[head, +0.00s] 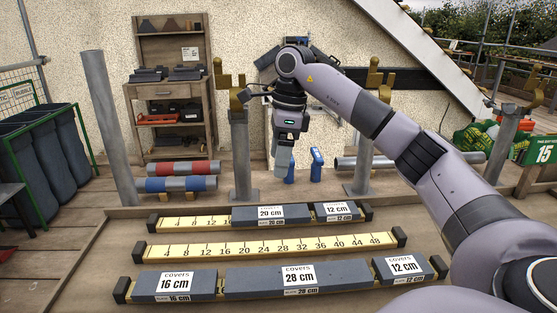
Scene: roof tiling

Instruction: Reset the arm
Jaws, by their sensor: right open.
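My right arm (390,125) comes in from the right edge, reaches up to a raised bend and hangs down at its end. Its gripper (283,158) points downward above the far side of the bench, beyond the rulers. It is open, and I see nothing held in it. The fingers show almost edge-on. Two blue-topped objects (316,164) stand just behind and beside it, one partly hidden by the gripper. My left gripper is not in view.
Three yellow rulers lie across the bench; the middle ruler (270,246) is bare. Dark slates marked 16, 28 and 12 cm (245,285) cover the front one. Slates marked 20 and 12 cm (240,215) lie on the back one. Grey posts (240,150) rise behind.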

